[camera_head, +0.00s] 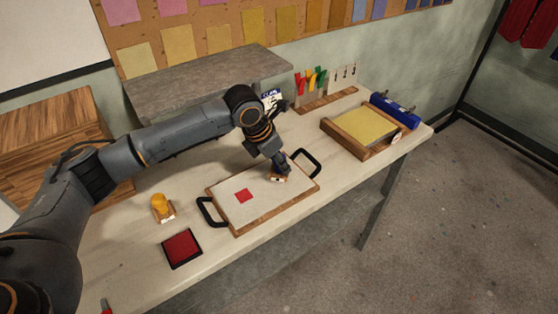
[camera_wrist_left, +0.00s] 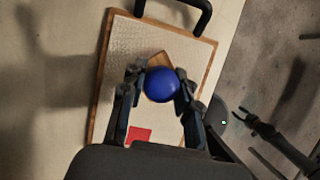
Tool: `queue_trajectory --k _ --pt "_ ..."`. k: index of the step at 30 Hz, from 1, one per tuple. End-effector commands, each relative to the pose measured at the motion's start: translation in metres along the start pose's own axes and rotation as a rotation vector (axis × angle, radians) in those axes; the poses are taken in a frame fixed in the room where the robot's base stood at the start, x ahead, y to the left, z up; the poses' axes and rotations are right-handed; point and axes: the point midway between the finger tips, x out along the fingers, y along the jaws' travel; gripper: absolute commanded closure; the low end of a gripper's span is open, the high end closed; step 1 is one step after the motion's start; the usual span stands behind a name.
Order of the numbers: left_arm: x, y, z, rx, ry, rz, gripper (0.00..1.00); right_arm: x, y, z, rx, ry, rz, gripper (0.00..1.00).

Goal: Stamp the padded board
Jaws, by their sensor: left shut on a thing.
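The padded board (camera_head: 285,202) is a pale pad in a wooden frame with black handles at both ends. It lies on the table and fills the middle of the left wrist view (camera_wrist_left: 128,70). One red square (camera_head: 243,195) is on its left half. My left gripper (camera_head: 279,172) is over the board's right half, shut on a stamp with a blue ball knob (camera_wrist_left: 161,84) and wooden base (camera_head: 278,179). I cannot tell whether the base touches the pad. My right gripper (camera_wrist_left: 242,116) seems to show small and dark beyond the board's edge; its fingers are unclear.
A red ink pad (camera_head: 182,248) lies front left. A yellow-knobbed stamp (camera_head: 160,203) stands behind it. A wooden tray with a yellow sheet (camera_head: 366,127) and a blue roll (camera_head: 395,109) are at the right. A rack of coloured tools (camera_head: 312,82) stands at the back.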

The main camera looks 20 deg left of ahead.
Motion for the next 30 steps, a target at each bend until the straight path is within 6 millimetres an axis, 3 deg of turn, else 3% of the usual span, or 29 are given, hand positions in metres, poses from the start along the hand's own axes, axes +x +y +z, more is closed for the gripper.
queue_trajectory --k 30 --pt "0.0075 0.0002 -0.0032 0.0 0.0 0.0 0.89 0.0038 0.0047 0.0019 0.0 -0.002 0.006 0.6"
